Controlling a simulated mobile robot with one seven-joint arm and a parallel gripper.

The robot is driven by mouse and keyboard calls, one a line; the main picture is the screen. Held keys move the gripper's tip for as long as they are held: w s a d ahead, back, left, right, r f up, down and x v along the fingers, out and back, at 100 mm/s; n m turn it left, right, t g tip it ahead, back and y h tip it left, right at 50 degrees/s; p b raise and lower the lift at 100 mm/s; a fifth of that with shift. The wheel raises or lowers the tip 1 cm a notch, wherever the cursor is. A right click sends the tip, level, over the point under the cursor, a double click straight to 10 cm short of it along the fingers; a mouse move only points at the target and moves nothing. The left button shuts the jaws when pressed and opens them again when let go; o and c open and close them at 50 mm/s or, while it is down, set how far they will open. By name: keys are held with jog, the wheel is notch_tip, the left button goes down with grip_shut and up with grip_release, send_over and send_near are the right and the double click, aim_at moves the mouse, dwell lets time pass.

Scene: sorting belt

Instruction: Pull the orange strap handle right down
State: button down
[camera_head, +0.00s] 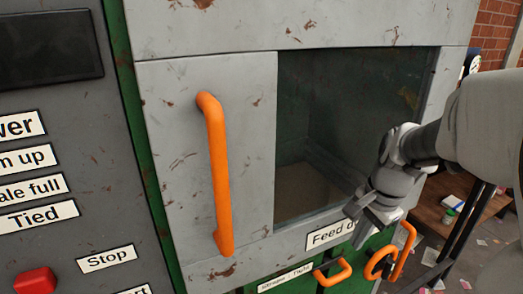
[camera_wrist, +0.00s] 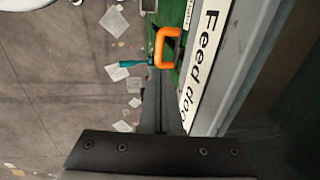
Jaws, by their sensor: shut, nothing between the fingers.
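Low on the machine front, a small orange handle (camera_head: 335,274) juts out beside a small label (camera_head: 285,279) too small to read surely. Another orange handle (camera_head: 403,252) with a ring-like part stands to its right. I cannot tell for certain which is the strap handle. One orange U-shaped handle (camera_wrist: 160,46) shows in the wrist view, beyond my fingertips. My gripper (camera_head: 352,212) is shut and empty, in front of the "Feed door" label and above the small handle. In the wrist view my gripper (camera_wrist: 161,128) points toward the handle, apart from it.
A long orange door handle (camera_head: 218,175) is on the grey feed door, left of a dark window (camera_head: 345,110). A button panel with a red button (camera_head: 36,281) is at left. A brown table (camera_head: 450,205) stands at right. Paper scraps (camera_wrist: 115,20) litter the floor.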

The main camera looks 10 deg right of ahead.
aim_at(338, 277)
jog(key=shift+d, duration=0.2)
jog(key=f+b, duration=0.1)
jog(key=f, duration=0.3)
jog(key=w+f, duration=0.1)
jog(key=f, duration=0.4)
jog(key=w+a+f+b, duration=0.1)
jog(key=f, duration=0.3)
jog(key=shift+w+f+b, duration=0.2)
jog(key=shift+f+b, duration=0.1)
jog(key=shift+f, duration=0.1)
notch_tip(338, 277, down, 29)
jog(key=b, duration=2)
jog(key=shift+r, duration=0.2)
jog(key=shift+s+f, duration=0.1)
jog(key=shift+s, duration=0.05)
